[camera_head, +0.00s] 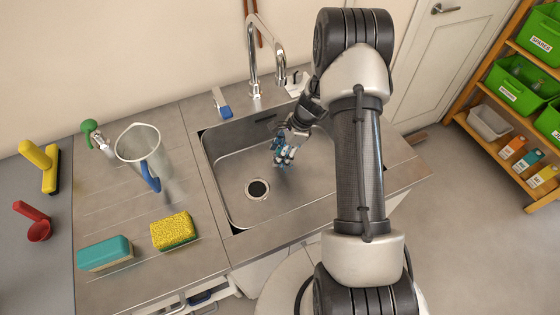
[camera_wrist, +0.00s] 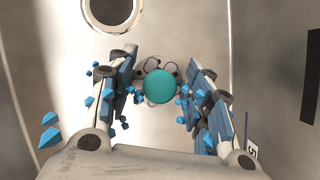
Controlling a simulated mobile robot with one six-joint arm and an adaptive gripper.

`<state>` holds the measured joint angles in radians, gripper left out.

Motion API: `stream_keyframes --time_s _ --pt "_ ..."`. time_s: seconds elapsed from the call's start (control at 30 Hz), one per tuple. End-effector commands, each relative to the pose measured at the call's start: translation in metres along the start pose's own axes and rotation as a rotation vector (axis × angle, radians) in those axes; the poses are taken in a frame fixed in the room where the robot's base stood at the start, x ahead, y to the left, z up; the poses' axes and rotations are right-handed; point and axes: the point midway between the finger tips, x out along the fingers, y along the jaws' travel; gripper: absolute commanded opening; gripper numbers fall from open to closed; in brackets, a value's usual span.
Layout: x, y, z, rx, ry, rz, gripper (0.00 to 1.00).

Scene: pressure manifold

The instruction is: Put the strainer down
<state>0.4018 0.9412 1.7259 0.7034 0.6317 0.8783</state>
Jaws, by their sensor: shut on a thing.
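My gripper (camera_head: 283,158) is low over the right part of the steel sink basin (camera_head: 233,165), to the upper right of the dark drain hole (camera_head: 257,189). In the wrist view, its fingers stand on both sides of a round teal top (camera_wrist: 160,87), which I take to be the strainer. Grey rounded parts with dark spots show just behind the teal disc. The gripper is shut on it. I cannot tell whether its underside touches the basin floor. The drain also shows at the upper left of the wrist view (camera_wrist: 112,10), apart from the held thing.
The tap (camera_head: 253,60) stands behind the basin. A clear jug (camera_head: 143,150), a yellow sponge (camera_head: 172,231) and a teal sponge (camera_head: 105,254) are on the left counter. Small blue angular pieces (camera_wrist: 90,101) show around the fingers. The basin floor around the drain looks clear.

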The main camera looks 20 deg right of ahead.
Motion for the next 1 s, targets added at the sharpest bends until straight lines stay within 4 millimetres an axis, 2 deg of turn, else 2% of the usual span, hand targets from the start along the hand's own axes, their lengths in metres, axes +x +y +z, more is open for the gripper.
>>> stream_keyframes --time_s 0.27,0.63,0.67,0.93,1.0 --pt "0.033 0.0 -0.013 -0.001 0.0 0.001 0.2" --pt "0.036 0.0 -0.015 -0.002 0.0 0.0 0.2" --pt "0.036 0.0 -0.015 -0.002 0.0 0.0 0.47" --pt "0.035 0.0 -0.015 -0.002 0.0 0.0 0.65" --pt "0.035 0.0 -0.015 -0.002 0.0 0.0 0.67"
